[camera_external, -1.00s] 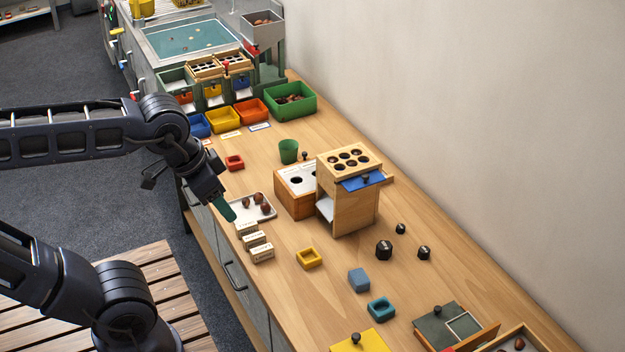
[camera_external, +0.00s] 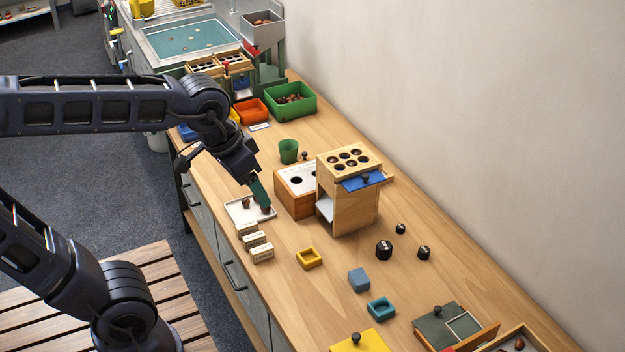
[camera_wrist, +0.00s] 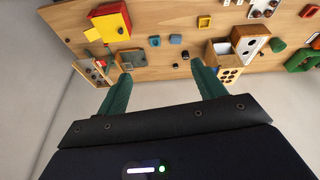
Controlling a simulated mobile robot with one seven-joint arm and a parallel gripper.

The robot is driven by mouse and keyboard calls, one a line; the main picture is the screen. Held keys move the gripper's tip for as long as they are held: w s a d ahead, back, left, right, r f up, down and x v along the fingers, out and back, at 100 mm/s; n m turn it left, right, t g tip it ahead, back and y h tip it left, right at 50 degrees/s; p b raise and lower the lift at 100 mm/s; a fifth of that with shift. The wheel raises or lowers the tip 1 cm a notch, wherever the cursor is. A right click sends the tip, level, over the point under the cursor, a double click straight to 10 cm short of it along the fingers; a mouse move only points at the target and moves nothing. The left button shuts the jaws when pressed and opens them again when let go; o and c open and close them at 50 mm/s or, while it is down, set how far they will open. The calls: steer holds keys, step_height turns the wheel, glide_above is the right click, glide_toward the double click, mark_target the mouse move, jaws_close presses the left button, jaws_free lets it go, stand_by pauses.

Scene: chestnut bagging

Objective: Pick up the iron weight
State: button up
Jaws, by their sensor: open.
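Three black iron weights of differing size stand on the wooden counter, right of the wooden tower: the largest weight (camera_external: 384,250), a small one (camera_external: 400,228) and another small one (camera_external: 424,252). Small dark shapes that look like weights (camera_wrist: 185,55) also show in the wrist view, beyond and between my fingers. My gripper (camera_external: 265,207) has green fingers and hangs over the white tray, left of the wooden boxes and well apart from the weights. In the wrist view its fingers (camera_wrist: 160,72) are spread with nothing between them.
The tall wooden tower (camera_external: 349,215) and a low wooden box (camera_external: 294,203) stand between my gripper and the weights. Below the gripper is the white tray (camera_external: 236,212) with chestnuts. A yellow block (camera_external: 309,258) and blue block (camera_external: 359,280) lie in front. The counter around the weights is clear.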

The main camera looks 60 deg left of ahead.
steer(key=w+a+f+n+g, duration=0.1)
steer(key=w+a+f+n, duration=0.15)
steer(key=w, duration=1.25)
steer(key=n+g, duration=0.3)
steer(key=n, duration=0.4)
glide_above(385, 245)
steer(key=f, duration=3.4)
steer(key=shift+d+f, duration=0.2)
steer(key=shift+f, duration=0.2)
steer(key=f, duration=1)
steer(key=shift+a+f, duration=0.25)
steer(key=shift+f, duration=0.05)
steer(key=shift+c, duration=0.4)
steer(key=c, duration=1.4)
